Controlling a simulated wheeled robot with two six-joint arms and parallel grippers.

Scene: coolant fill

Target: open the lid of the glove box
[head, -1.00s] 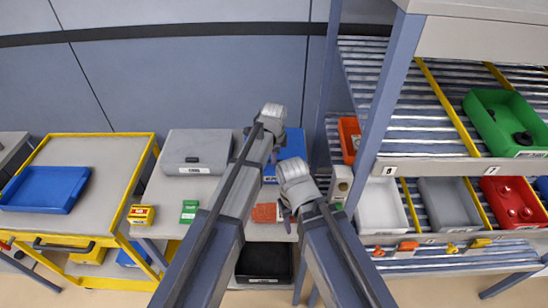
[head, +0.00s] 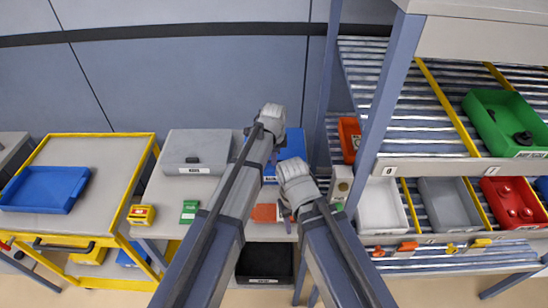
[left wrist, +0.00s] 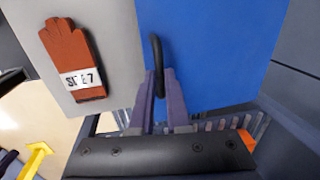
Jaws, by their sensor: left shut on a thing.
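The glove box is a blue box (head: 294,145) on the grey table, partly hidden behind my arms in the head view. In the left wrist view its blue top (left wrist: 215,45) fills the middle and right, with a black loop handle (left wrist: 156,48) standing up from it. My left gripper (left wrist: 160,80) is shut on this handle; in the head view the gripper (head: 274,158) is at the box. The lid looks closed. My right gripper (head: 287,218) hangs over the table's front edge, near the brown-red glove, and its jaws are too small to judge.
A brown-red glove (left wrist: 75,60) with a white label lies beside the box. A grey case (head: 196,150), a green item (head: 189,211) and a yellow item (head: 141,214) are left on the table. A shelf rack with bins stands right; a yellow cart (head: 110,158) stands left.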

